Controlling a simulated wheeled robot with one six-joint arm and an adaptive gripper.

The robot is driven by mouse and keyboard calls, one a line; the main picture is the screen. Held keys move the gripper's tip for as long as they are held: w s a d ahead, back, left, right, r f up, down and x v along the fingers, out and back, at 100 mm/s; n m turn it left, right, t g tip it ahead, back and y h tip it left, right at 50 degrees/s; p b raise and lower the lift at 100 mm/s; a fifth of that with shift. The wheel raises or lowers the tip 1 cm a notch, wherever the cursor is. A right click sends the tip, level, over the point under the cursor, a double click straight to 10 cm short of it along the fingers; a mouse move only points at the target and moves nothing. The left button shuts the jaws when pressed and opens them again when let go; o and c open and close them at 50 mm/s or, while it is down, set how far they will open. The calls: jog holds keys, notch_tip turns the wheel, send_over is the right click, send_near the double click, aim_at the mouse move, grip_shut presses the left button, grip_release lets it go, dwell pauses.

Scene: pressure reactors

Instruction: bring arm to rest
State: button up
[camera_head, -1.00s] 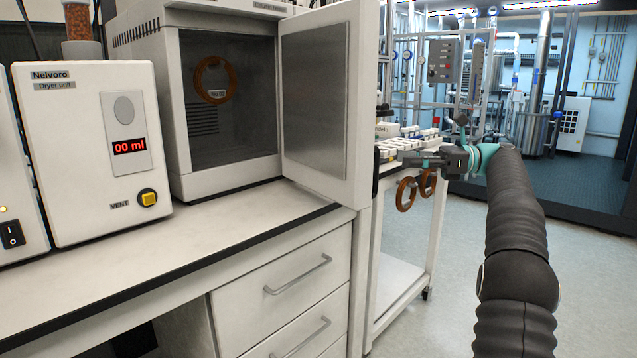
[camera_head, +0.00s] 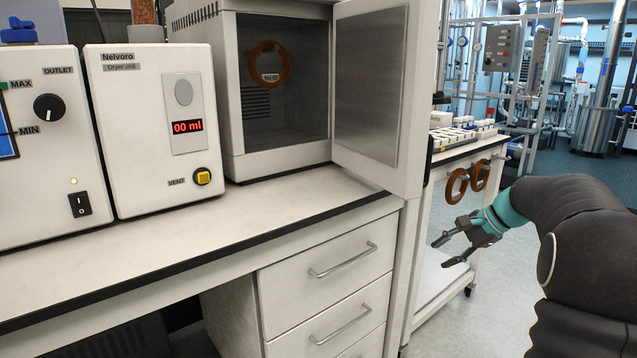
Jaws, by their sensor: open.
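My gripper (camera_head: 449,251) is at the right of the head view, at the end of my dark arm with a teal wrist band. Its two fingers are spread apart with nothing between them. It points left, in front of the white cart (camera_head: 428,283) and below two brown rings (camera_head: 456,186) that hang on the cart's side. It appears apart from the rings, the cart and the bench drawers. My arm is bent and comes in from the lower right.
A white bench (camera_head: 150,246) holds the dryer unit (camera_head: 155,130) and a cabinet with its door (camera_head: 370,85) open toward the cart. A brown ring (camera_head: 268,64) hangs inside. Small white boxes (camera_head: 462,133) sit on the cart. Open floor (camera_head: 505,290) lies right of the cart.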

jog(key=s+a+n+h, duration=0.2)
jog(key=s+a+n, duration=0.2)
jog(key=s, duration=0.7)
jog(key=s+a+f+n+t+h, duration=0.1)
jog(key=s+a+n, duration=0.3)
jog(key=s, duration=0.8)
jog(key=s+a+f+n+h, duration=0.1)
jog(key=s+a+n+h, duration=0.2)
jog(key=s+a, duration=0.3)
jog(key=shift+s+n+h, duration=0.3)
jog(key=shift+s+n, duration=0.6)
jog(key=shift+s, duration=2)
